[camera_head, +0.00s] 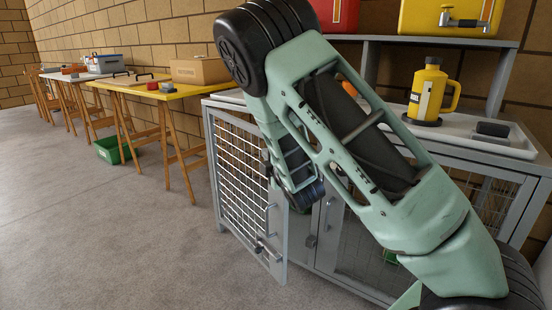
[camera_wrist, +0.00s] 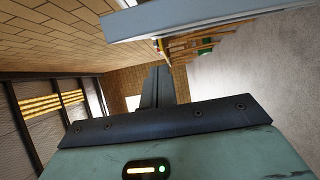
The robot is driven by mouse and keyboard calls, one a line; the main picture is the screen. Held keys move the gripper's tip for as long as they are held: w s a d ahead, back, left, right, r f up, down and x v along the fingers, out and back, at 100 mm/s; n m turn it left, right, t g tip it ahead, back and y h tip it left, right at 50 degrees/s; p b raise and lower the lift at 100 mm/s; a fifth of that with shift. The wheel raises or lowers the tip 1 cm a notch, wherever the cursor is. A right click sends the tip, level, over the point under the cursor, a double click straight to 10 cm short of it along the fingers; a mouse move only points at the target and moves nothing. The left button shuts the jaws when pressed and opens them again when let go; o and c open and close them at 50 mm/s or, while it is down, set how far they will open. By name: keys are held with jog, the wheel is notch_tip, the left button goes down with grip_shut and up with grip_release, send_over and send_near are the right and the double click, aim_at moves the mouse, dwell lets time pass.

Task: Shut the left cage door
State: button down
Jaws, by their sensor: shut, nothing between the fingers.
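The left cage door (camera_head: 278,240) is a grey-framed wire mesh panel with a handle and a latch near its free edge. It stands ajar, its free edge swung out from the cage front. The closed-looking right cage door (camera_head: 327,240) is beside it, partly behind my arm. My forearm hangs down near the free edge of the left door. My gripper shows in the wrist view (camera_wrist: 158,85), its fingers shut and empty; in the head view I cannot make out its fingers. A pale grey bar crosses the top of the wrist view; I cannot tell which part it is.
On the cage top are a grey tray (camera_head: 460,138), a yellow flask (camera_head: 427,92) and a dark block (camera_head: 492,129). A shelf above holds a yellow case (camera_head: 450,18) and a red case (camera_head: 337,14). A yellow trestle table (camera_head: 180,92) stands left along the wall. The floor in front is clear.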

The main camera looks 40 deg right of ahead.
jog(key=shift+d, duration=1.45)
jog(key=w+d+b, duration=0.1)
jog(key=d, duration=1)
jog(key=shift+w+d, duration=0.15)
jog(key=shift+w, duration=0.1)
